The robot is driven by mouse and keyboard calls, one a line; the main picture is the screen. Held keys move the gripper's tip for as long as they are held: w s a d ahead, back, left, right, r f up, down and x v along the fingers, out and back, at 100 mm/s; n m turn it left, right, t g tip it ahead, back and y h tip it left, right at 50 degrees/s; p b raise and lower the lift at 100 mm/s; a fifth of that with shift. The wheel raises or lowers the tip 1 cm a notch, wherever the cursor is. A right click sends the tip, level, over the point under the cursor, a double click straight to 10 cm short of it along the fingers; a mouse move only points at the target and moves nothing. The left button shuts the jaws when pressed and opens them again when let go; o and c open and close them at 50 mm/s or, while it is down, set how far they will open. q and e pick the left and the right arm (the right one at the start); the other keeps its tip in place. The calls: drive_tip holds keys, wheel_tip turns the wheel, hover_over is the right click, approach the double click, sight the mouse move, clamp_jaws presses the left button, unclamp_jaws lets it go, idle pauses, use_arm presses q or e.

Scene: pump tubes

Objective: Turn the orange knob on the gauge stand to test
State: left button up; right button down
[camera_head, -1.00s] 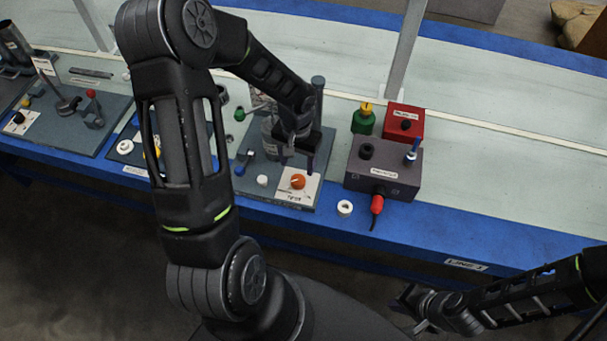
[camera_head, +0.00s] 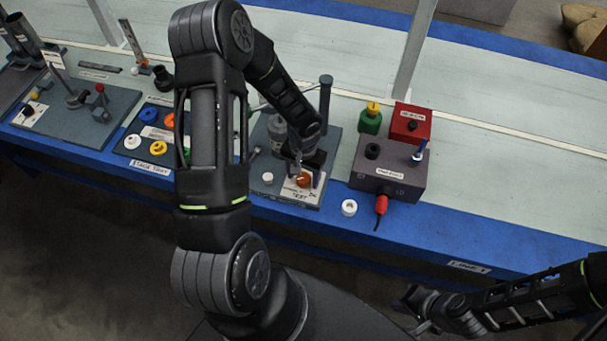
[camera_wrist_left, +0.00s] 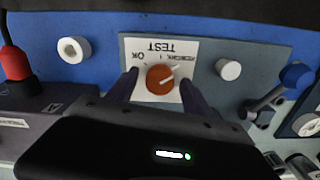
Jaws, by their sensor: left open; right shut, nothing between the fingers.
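The orange knob (camera_head: 303,180) sits on a white card marked TEST and OK on the gauge stand (camera_head: 257,142). In the left wrist view the knob (camera_wrist_left: 160,79) has a pale pointer line aimed up and right, toward small lettering; OK is on its other side. My left gripper (camera_head: 304,172) is open and low at the knob. In the left wrist view its two fingers (camera_wrist_left: 160,90) stand on either side of the knob, with small gaps visible. My right gripper (camera_head: 418,308) is shut and empty, far from the stand, at lower right.
A dark box (camera_head: 390,175) with a red plug (camera_head: 381,205) stands right of the stand. A white ring (camera_head: 349,208) lies between them near the blue table edge. A white cap (camera_head: 267,178) is left of the knob. Other trays lie further left.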

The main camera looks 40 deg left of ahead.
use_arm(q)
clamp_jaws()
idle(0.6)
